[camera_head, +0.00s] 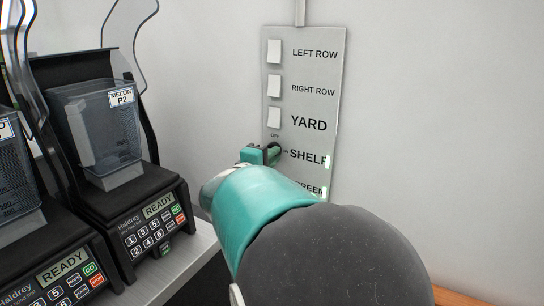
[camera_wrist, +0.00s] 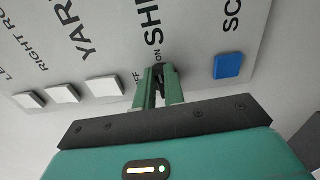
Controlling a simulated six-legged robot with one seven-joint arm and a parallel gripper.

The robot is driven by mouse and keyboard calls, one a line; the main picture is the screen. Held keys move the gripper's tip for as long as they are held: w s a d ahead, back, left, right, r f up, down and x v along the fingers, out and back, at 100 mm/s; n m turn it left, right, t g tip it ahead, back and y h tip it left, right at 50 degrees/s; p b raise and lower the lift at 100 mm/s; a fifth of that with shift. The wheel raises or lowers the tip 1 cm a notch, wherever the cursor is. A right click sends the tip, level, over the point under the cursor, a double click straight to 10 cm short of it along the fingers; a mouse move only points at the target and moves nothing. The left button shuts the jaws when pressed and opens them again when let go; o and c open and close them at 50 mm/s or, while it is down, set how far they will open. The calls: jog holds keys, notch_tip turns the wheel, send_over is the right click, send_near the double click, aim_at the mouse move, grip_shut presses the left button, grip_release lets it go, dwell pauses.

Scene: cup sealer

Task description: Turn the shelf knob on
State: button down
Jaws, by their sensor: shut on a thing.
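The shelf knob is a small black knob on the grey switch panel (camera_head: 316,70), beside the word SHELF. In the head view my gripper (camera_head: 264,154) reaches the panel at the knob, and its fingers and my arm hide part of it. In the wrist view the green fingers of my gripper (camera_wrist: 160,88) are shut on the black shelf knob (camera_wrist: 158,68). The word ON shows close to the fingertips and OFF shows partly beside them. The knob's exact angle is hard to tell.
White switches (camera_head: 274,86) for LEFT ROW, RIGHT ROW and YARD sit above the knob. A blue switch (camera_wrist: 228,66) lies on the other side of it. A black blender (camera_head: 140,215) reading READY stands left on a counter. The wall at right is bare.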

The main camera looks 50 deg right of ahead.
jog(key=shift+f+m, duration=0.1)
jog(key=shift+m, duration=0.2)
jog(key=c, duration=1.5)
grip_release()
jog(key=shift+a, duration=0.15)
jog(key=a, duration=0.4)
jog(key=s+a, duration=0.1)
jog(key=a, duration=0.8)
jog(key=shift+s+a, duration=0.15)
jog(key=shift+a, duration=0.15)
